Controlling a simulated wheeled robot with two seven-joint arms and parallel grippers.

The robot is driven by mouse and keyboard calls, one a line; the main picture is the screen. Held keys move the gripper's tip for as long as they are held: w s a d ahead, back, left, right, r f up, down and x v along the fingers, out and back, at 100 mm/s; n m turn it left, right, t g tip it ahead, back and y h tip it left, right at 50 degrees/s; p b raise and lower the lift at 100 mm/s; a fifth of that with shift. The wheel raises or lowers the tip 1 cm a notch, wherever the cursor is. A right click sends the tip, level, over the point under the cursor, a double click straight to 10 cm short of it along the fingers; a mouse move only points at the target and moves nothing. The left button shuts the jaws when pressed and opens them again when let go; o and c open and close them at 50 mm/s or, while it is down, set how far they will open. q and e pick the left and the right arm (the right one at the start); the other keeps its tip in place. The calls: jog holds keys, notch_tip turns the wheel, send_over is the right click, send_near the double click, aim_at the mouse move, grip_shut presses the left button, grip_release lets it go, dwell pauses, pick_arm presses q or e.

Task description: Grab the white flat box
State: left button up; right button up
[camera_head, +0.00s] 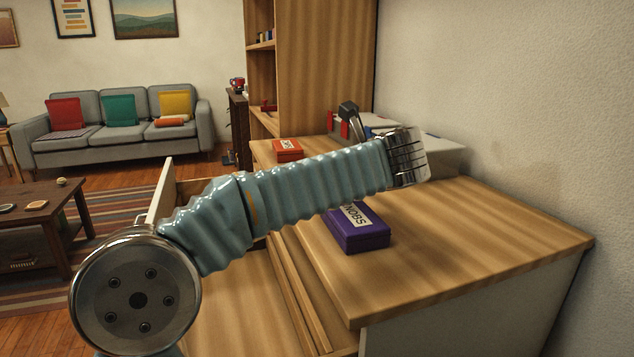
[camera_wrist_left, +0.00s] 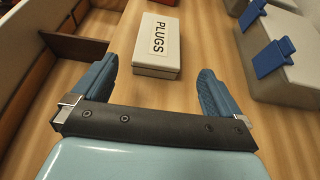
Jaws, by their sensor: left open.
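The white flat box, labelled PLUGS (camera_wrist_left: 143,58), lies on the wooden top in the left wrist view. I cannot make it out in the head view, where my arm may cover it. My left gripper (camera_wrist_left: 157,72) is open and empty, with its two blue fingers apart. In the wrist view the near end of the box shows between the fingertips, and the rest extends beyond them. I cannot tell how high the fingers are above it. In the head view my left arm reaches across the wooden top, and its wrist end (camera_head: 408,157) hides the fingers. My right gripper is not in view.
A purple box (camera_head: 360,238) stands on the wooden top below my arm. An orange-red box (camera_head: 287,150) lies farther back. Grey cases with blue latches (camera_wrist_left: 280,75) stand right of the white box. An open drawer (camera_head: 235,300) is at the front left.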

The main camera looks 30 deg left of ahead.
pick_arm(q)
jog(key=x, duration=1.1)
jog(key=shift+w+a+f+p, duration=0.1)
jog(key=shift+a+f+p, duration=0.15)
jog(key=shift+a+p, duration=0.05)
jog(key=c, duration=1)
jog(key=shift+o, duration=0.2)
